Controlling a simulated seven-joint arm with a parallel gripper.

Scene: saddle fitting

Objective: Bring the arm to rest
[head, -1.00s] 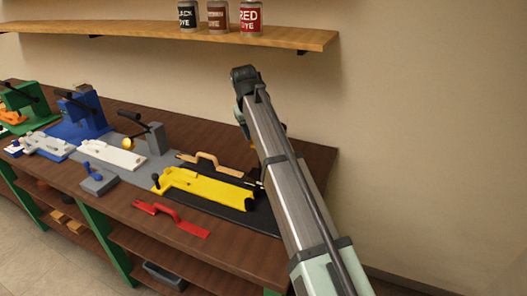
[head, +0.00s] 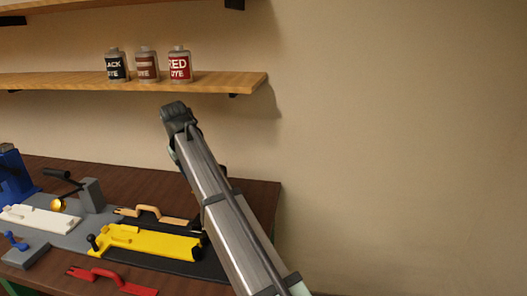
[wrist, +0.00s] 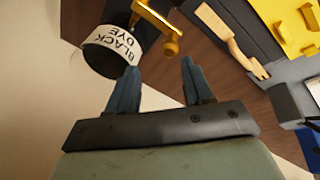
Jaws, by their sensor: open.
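My arm (head: 215,190) rises across the middle of the head view, its elbow bent below the shelf. My gripper's fingers are hidden there behind the arm. In the wrist view my gripper (wrist: 158,85) is open, with two blue fingers apart and nothing between them. Past the left fingertip is a black container (wrist: 112,45) with a white label reading BLACK DYE. A brass-coloured tool (wrist: 160,25) lies beside or over it; I cannot tell whether they touch. No contact between the fingers and either thing is clear.
The bench holds a yellow fixture (head: 150,240), a tan-handled tool (head: 150,213), a red-handled tool (head: 110,280) and a white piece (head: 40,217). Several dye bottles, including a red one (head: 180,66), stand on the wall shelf (head: 220,84). The right side is bare wall.

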